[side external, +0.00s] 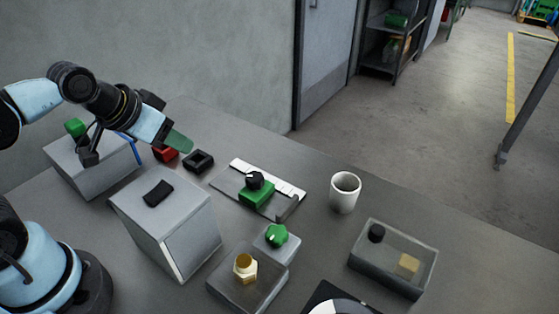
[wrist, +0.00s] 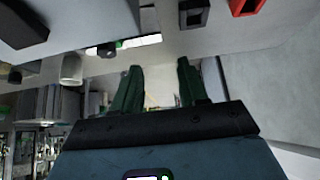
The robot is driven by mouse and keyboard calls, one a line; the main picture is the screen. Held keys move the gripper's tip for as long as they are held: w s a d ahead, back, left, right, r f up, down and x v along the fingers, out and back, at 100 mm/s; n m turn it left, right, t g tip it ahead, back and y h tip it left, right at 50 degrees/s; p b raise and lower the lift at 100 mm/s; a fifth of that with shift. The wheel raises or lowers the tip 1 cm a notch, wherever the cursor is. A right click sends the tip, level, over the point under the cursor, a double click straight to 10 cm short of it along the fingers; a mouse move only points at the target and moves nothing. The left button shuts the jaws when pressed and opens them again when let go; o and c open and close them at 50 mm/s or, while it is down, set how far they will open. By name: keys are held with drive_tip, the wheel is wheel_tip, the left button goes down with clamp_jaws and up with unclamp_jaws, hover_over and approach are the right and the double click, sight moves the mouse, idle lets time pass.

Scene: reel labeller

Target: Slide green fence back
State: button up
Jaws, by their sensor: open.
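The green fence (side external: 257,194) is a green block with a black knob on top. It sits on a flat plate with a white scale strip (side external: 285,186) along its back edge, around the middle of the strip's length. In the wrist view the scale strip (wrist: 140,41) shows small near the top, with the fence's dark knob (wrist: 107,49) beside it. My gripper (side external: 183,146) has green fingers and hangs in the air to the upper left of the fence, clear of it. Its fingers (wrist: 160,68) are apart and nothing is between them.
A grey box with a black switch (side external: 158,193) stands left of the fence. A red block (side external: 166,154) and a black frame (side external: 198,160) lie near my gripper. A white cup (side external: 345,192), clear bin (side external: 392,262), green knob (side external: 276,236) and brass nut (side external: 246,267) are around.

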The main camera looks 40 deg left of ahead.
drive_tip(key=o, duration=0.4)
drive_tip(key=shift+w+d, duration=0.1)
drive_tip(key=shift+c, duration=0.2)
drive_tip(key=shift+o, duration=1.3)
drive_tip(key=shift+w+d+r+g, duration=0.2)
drive_tip(key=shift+w+r+g, duration=0.05)
drive_tip(key=shift+g, duration=0.05)
drive_tip(key=shift+o, duration=0.3)
drive_tip(key=w+d+g, duration=0.1)
drive_tip(key=w+d, duration=0.1)
drive_tip(key=w+d+r+g, duration=0.1)
drive_tip(key=d, duration=0.1)
drive_tip(key=shift+w+r+g+h, duration=0.15)
drive_tip(key=shift+w+g+h, duration=0.15)
drive_tip(key=shift+w, duration=0.1)
drive_tip(key=g, duration=0.4)
approach(256, 177)
drive_tip(key=f, duration=1.2)
drive_tip(key=shift+d, duration=0.2)
